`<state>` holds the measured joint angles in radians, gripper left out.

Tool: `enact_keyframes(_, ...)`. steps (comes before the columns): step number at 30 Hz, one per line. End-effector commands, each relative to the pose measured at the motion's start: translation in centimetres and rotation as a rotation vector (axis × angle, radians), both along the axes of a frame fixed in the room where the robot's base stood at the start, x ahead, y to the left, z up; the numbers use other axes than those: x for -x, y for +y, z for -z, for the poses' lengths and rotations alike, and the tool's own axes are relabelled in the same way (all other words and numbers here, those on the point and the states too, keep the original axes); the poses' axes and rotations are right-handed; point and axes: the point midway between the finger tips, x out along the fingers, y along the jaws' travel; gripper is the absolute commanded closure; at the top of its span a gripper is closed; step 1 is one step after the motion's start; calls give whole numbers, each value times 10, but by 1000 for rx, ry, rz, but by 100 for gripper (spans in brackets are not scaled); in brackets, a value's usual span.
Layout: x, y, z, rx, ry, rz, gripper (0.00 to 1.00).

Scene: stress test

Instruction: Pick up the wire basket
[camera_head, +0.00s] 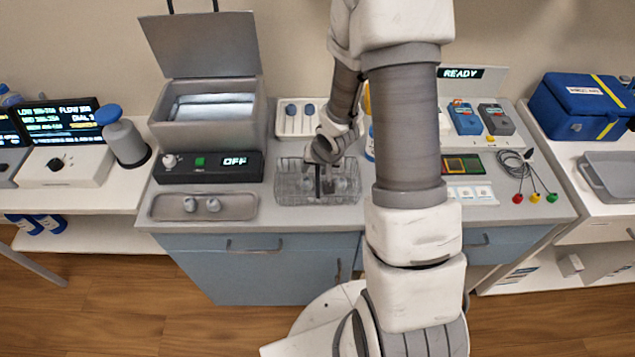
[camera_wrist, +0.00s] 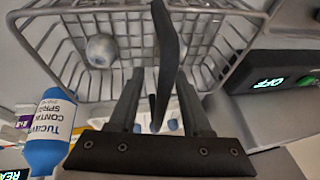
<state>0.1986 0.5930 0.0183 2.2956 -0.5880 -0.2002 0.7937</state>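The wire basket (camera_head: 290,182) stands on the counter in the middle of the head view. It also fills the upper part of the wrist view (camera_wrist: 70,50), with a round grey item (camera_wrist: 101,50) inside. A dark bar, which looks like its handle (camera_wrist: 166,50), rises from it toward the wrist camera. My gripper (camera_head: 320,160) is above the basket, pointing down. In the wrist view its two fingers (camera_wrist: 160,85) are apart, with the bar between them. Gaps show beside the bar, so the fingers do not look closed on it. My arm hides part of the basket's surroundings.
A lidded bath (camera_head: 205,110) with an OFF panel stands left of the basket, behind a tray (camera_head: 165,208). A white tray (camera_head: 284,122) with blue-capped items is behind. A blue-and-white spray bottle (camera_wrist: 50,130) stands close by. Cables and a READY panel (camera_head: 460,73) are on the right.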

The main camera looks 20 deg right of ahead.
Motion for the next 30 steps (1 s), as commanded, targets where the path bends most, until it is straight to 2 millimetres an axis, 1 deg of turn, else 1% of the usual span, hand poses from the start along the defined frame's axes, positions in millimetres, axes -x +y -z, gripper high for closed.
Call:
enact_keyframes(1, 0, 0, 0, 0, 0, 0, 55)
enact_keyframes(5, 0, 0, 0, 0, 0, 0, 78)
enact_keyframes(6, 0, 0, 0, 0, 0, 0, 86)
enact_keyframes(8, 0, 0, 0, 0, 0, 0, 96)
enact_keyframes(9, 0, 0, 0, 0, 0, 0, 100)
enact_keyframes(30, 0, 0, 0, 1, 0, 0, 100)
